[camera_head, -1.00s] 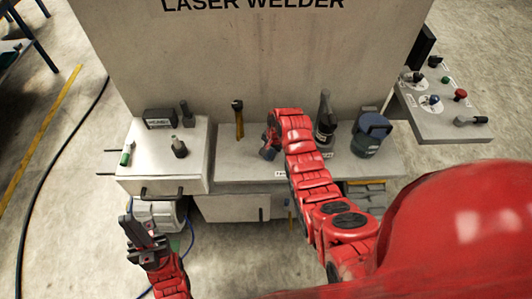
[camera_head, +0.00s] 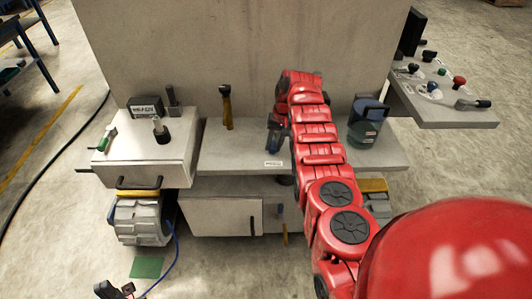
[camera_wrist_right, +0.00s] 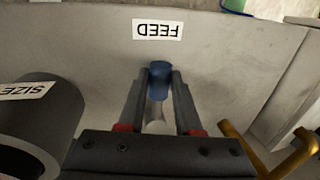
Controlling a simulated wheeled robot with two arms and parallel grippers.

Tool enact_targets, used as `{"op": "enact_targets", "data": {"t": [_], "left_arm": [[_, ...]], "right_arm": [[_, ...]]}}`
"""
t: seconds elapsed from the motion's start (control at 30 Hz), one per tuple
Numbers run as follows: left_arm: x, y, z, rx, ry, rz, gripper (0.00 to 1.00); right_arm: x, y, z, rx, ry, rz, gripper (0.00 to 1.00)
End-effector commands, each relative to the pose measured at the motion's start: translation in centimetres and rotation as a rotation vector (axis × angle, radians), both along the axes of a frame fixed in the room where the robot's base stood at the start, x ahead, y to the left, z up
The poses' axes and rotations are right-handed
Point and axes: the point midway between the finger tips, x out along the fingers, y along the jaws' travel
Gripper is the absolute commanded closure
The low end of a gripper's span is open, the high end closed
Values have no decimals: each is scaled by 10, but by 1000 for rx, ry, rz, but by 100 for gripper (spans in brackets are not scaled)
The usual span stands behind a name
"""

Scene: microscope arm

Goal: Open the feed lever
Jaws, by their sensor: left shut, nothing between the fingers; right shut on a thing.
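The feed lever has a blue knob (camera_wrist_right: 161,76) on a pale shaft, in the right wrist view. It stands out near a white FEED label (camera_wrist_right: 158,29) on the grey panel. My right gripper (camera_wrist_right: 160,78) is shut on the blue knob, with one dark finger on each side. My left gripper (camera_head: 112,289) is shut and empty at the bottom left edge, partly cut off.
A dark cylinder labelled SIZE (camera_wrist_right: 28,125) and a yellow bar (camera_wrist_right: 275,150) flank my right gripper. A control panel (camera_head: 440,105) is at right.

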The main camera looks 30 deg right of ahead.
Motion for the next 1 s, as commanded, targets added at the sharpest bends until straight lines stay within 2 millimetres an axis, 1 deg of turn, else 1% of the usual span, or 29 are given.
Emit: {"op": "enact_targets", "data": {"t": [0.03,0.13,0.6,0.63,0.77,0.8,1.0], "left_arm": [[0,0,-4,0,0,0,100],[0,0,-6,0,0,0,100],[0,0,-7,0,0,0,100],[0,0,-7,0,0,0,100],[0,0,-7,0,0,0,100],[0,0,-7,0,0,0,100],[0,0,-7,0,0,0,100]], "right_arm": [[-1,-3,-2,0,0,8,100],[-1,-5,0,1,-1,22,100],[-2,-8,0,-1,-1,33,100],[-2,-8,0,-1,-1,33,63],[-2,-7,0,-1,-1,32,40],[-2,-7,0,-1,-1,32,37],[-2,-7,0,-1,-1,32,37]]}}
